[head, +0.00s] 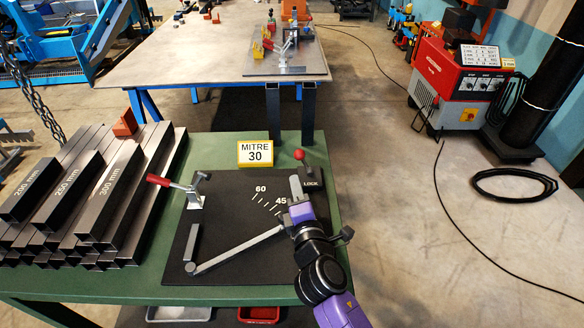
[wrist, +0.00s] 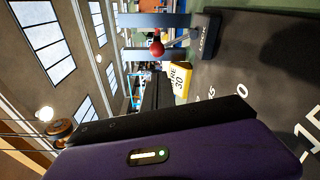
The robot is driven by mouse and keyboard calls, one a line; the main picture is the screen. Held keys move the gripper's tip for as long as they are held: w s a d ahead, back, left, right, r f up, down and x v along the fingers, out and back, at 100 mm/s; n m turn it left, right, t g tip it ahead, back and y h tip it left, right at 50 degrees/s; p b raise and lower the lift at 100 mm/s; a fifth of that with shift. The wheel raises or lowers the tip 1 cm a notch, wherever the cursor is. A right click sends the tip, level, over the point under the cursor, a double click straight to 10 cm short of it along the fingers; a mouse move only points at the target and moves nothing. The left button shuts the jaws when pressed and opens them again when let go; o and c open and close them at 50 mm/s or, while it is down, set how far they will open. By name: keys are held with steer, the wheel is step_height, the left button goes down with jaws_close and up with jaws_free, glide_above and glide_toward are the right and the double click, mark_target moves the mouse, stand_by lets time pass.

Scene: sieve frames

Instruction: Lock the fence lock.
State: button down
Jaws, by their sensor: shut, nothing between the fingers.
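The fence lock is a lever with a red ball knob (head: 299,155) on a black block marked LOCK (head: 312,184), at the right of the mitre plate. Its lever stands up with the knob at the top. The knob also shows in the wrist view (wrist: 157,48), with the LOCK block (wrist: 205,38) beside it. The grey fence bar (head: 236,249) runs from a pivot at lower left toward the 45 mark; its right end is hidden by my arm. My gripper (head: 296,186) is shut and empty, just left of the LOCK block in the head view; contact cannot be told.
The black plate (head: 225,190) lies on a green bench (head: 228,146). A red-handled clamp (head: 172,184) stands at its left. Steel tubes (head: 85,205) are stacked further left. A yellow MITRE 30 sign (head: 256,154) stands behind the plate. Open floor lies right of the bench.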

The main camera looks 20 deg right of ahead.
mark_target(303, 154)
steer(key=w, duration=0.3)
steer(key=w+d, duration=0.1)
steer(key=w, duration=0.5)
steer(key=shift+w+d+f, duration=0.15)
steer(key=shift+w+d, duration=0.05)
steer(key=shift+d, duration=0.1)
steer(key=shift+s+d+r+m+b, duration=0.15)
steer(key=shift+d+r+m+b, duration=0.1)
steer(key=shift+d+m+b, duration=0.25)
steer(key=m, duration=0.1)
steer(key=d+m+b, duration=0.1)
steer(key=d+r+m+b, duration=0.1)
steer(key=m, duration=0.1)
steer(key=shift+s+d+t, duration=0.2)
steer(key=shift+s+t, duration=0.2)
steer(key=d+m+b, duration=0.2)
steer(key=m, duration=0.1)
steer(key=shift+s+d+r+h, duration=0.1)
steer(key=shift+s+r+h, duration=0.1)
steer(key=shift+s+h, duration=0.15)
steer(key=shift+s+d+m+b, duration=0.25)
steer(key=shift+d+m+b, duration=0.5)
steer(key=shift+m+b, duration=0.5)
steer(key=shift+d+m, duration=0.15)
steer(key=shift+m, duration=0.1)
steer(key=shift+s+f, duration=0.1)
steer(key=shift+s, duration=0.05)
